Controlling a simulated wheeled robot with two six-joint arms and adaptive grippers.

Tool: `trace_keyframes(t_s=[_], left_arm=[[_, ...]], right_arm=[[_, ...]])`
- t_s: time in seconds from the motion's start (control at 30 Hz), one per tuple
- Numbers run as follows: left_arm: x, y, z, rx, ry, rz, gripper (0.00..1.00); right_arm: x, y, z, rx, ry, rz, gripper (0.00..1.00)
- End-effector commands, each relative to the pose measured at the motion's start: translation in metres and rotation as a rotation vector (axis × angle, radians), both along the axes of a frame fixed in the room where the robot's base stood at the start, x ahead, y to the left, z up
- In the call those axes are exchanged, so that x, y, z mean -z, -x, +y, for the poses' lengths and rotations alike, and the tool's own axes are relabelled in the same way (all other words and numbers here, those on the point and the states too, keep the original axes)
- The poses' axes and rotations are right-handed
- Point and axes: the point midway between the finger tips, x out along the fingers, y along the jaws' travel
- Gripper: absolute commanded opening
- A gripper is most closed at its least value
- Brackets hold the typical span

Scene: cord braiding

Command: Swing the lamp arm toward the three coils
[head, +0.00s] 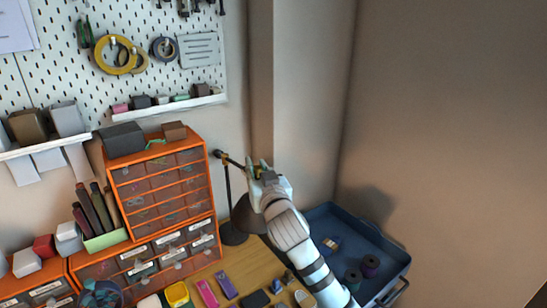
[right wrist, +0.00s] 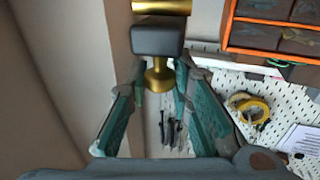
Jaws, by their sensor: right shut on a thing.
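The black desk lamp has an upright post (head: 228,190) on a round base (head: 233,234) beside the orange drawers. Its lamp arm (head: 232,161) runs from the post top right to my right gripper (head: 261,170). A dark shade (head: 246,214) hangs below, partly behind my arm. In the right wrist view, my teal fingers (right wrist: 161,95) are closed around a brass knob (right wrist: 158,76) under a dark grey block (right wrist: 157,38) of the lamp. I cannot make out a third. My left gripper is out of view.
The orange drawer cabinet (head: 208,172) stands left of the lamp, with dark blocks on top. The wooden table (head: 240,262) carries a purple (head: 226,285) and a pink item (head: 207,294). A wall corner rises close behind the gripper. A pegboard (head: 100,20) hangs at left.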

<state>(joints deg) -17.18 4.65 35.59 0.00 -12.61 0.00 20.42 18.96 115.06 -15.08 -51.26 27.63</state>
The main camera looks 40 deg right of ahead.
Motion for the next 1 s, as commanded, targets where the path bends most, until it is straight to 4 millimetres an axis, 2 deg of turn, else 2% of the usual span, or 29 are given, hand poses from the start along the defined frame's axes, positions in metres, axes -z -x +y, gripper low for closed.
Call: trace_keyframes(t_s=[0.03,0.2,0.57,0.6,0.7,1.0], left_arm=[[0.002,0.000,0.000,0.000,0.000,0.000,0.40],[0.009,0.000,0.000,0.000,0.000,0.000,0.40],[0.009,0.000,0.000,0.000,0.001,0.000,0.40],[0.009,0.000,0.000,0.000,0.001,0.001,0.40],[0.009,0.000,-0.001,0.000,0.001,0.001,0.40],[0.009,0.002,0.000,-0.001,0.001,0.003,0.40]], right_arm=[[0.002,-0.002,0.011,0.027,-0.013,-0.003,0.00],[0.002,-0.007,0.033,0.111,-0.008,0.000,0.00],[0.000,-0.007,0.037,0.132,-0.002,0.004,0.00],[0.000,-0.007,0.037,0.133,-0.002,0.004,0.25],[0.000,-0.007,0.037,0.132,-0.001,0.003,0.40],[0.000,-0.006,0.038,0.131,-0.002,0.001,0.40]])
